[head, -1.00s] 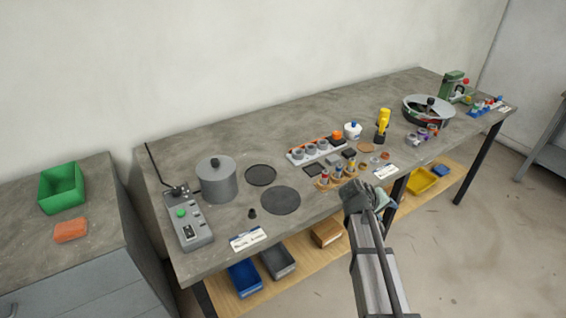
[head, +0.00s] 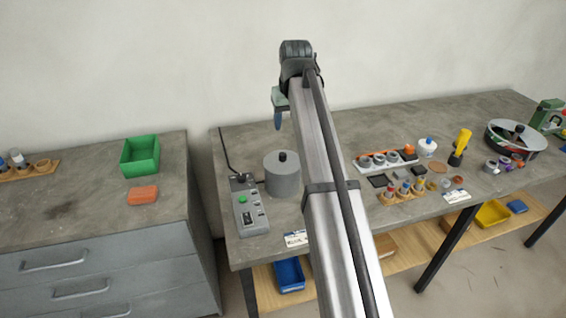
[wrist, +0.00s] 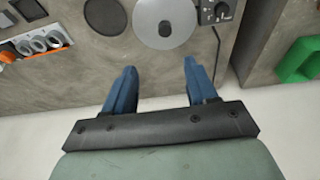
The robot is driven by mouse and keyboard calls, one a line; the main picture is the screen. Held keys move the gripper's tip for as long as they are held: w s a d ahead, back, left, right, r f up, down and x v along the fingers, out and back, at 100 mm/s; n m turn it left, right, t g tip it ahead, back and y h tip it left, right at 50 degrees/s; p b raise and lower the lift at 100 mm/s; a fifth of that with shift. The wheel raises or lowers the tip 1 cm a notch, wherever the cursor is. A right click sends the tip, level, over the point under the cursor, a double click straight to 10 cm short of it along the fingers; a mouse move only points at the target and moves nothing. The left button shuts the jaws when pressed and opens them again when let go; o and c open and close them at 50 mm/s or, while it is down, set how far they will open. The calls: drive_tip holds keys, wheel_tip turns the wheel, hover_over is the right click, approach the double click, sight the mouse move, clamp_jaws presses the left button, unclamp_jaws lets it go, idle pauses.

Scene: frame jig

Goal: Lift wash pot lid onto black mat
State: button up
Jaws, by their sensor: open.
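The wash pot (head: 282,182) is a grey cylinder with its lid (head: 283,160) on top and a black knob in the lid's middle. In the wrist view the lid (wrist: 165,32) shows from above, beyond the fingertips. A dark round mat (wrist: 105,16) lies flat beside the pot there; my arm hides that part of the bench in the head view. I cannot tell whether it is the named black mat. My gripper (head: 278,120) is raised above the back of the bench, its blue fingers pointing down. In the wrist view my gripper (wrist: 160,68) is open and empty, apart from the lid.
A control box (head: 249,207) stands left of the pot, with a cable behind it. A tray of grey cups (head: 385,160) and small parts lie to the right. A green bin (head: 140,156) and orange block (head: 142,194) sit on the left cabinet. The wall is behind the bench.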

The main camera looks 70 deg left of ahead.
hover_over(283, 154)
drive_tip(key=d, duration=0.1)
wheel_tip(283, 154, down, 8)
drive_tip(key=shift+r, duration=0.15)
drive_tip(key=shift+d+x, duration=0.2)
drive_tip(key=shift+x, duration=1.15)
drive_tip(key=shift+d+x, duration=0.25)
drive_tip(key=shift+x, duration=1.05)
drive_tip(key=shift+s, duration=0.1)
drive_tip(key=shift+c, duration=0.2)
clamp_jaws()
